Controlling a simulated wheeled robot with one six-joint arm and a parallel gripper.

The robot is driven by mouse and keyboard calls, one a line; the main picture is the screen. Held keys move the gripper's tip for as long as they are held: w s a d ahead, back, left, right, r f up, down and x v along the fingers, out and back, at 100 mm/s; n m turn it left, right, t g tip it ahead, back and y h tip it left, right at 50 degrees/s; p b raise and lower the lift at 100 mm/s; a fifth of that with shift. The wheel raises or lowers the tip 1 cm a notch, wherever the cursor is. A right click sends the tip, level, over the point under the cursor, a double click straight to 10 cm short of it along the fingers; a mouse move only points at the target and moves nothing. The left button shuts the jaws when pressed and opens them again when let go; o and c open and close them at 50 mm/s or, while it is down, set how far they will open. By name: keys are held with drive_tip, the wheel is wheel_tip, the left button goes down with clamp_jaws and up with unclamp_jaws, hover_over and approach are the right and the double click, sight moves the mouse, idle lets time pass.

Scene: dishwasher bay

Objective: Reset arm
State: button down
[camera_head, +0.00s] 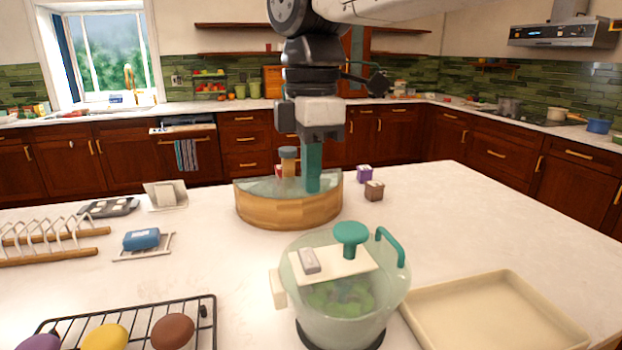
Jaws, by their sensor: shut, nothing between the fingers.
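My gripper (312,186) hangs straight down from my arm in the upper middle of the head view. Its teal fingers are together with nothing seen between them. The fingertips overlap the half-round wooden tray (290,213) on the counter; I cannot tell whether they touch it or are above it. My arm comes in from the top of the view, and its base is out of sight.
A clear pot (297,270) with a teal knob and green contents stands in front of my gripper. A beige tray (420,335) lies at right, a wire rack (70,324) at front left. Two small blocks stand right of the wooden tray.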

drive_tip(key=s+d+f+m, duration=0.4)
drive_tip(key=s+d+m, duration=0.1)
drive_tip(key=d+m, duration=0.2)
drive_tip(key=s+d+f+m+t, duration=0.1)
drive_tip(key=s+d+f+m, duration=0.4)
drive_tip(key=d, duration=0.5)
drive_tip(key=s+d+f+m, duration=0.5)
drive_tip(key=s+d+m, duration=0.1)
drive_tip(key=d+m, duration=0.3)
drive_tip(key=shift+d+f, duration=0.25)
drive_tip(key=shift+s, duration=0.1)
